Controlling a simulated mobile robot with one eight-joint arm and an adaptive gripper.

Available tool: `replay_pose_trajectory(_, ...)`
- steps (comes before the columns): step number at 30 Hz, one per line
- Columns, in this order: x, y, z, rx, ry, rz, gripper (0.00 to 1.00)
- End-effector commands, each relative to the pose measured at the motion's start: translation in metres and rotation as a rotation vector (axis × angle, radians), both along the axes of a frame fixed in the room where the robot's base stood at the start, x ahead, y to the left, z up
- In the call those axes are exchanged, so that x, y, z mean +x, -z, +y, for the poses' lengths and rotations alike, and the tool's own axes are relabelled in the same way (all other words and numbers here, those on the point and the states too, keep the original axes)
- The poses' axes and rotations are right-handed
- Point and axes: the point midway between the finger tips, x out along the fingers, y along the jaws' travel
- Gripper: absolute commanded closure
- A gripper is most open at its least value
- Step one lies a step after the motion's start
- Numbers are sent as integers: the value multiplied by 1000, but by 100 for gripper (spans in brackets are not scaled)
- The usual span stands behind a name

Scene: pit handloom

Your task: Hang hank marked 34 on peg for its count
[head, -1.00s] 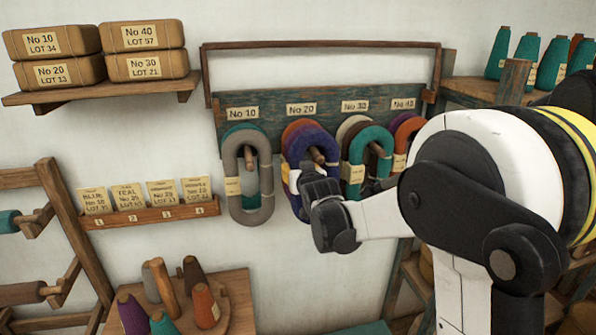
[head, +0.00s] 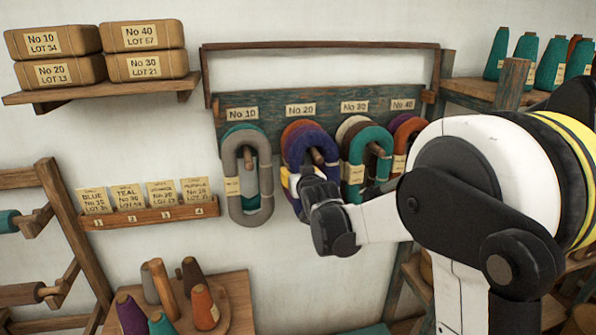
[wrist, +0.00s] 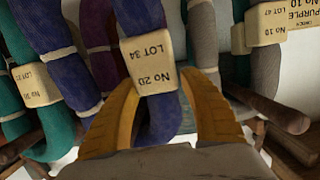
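The indigo-blue hank (head: 318,150) hangs in front on the peg (head: 318,156) under the No 20 plate (head: 301,109). Its tag (wrist: 152,65), upside down in the wrist view, reads No 20, LOT 34. My gripper (wrist: 160,95) has a yellow finger on each side of this hank's strand (wrist: 162,120), close to the tag. A gap shows beside the strand at the right finger, so the fingers look open around it. In the head view my gripper (head: 308,185) is at the hank's lower front, with its fingertips mostly hidden.
Other hanks hang close by: grey (head: 238,180) under No 10, teal (head: 365,165) under No 30, and others partly hidden under No 40. A card rack (head: 150,215) is at the left. A cone stand (head: 235,300) stands below, and a shelf of teal cones (head: 525,55) at the upper right.

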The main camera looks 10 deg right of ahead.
Motion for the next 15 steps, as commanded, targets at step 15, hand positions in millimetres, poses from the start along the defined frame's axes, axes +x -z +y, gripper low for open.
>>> replay_pose_trajectory(15,-15,-6,0,-3,-1,-5,33)
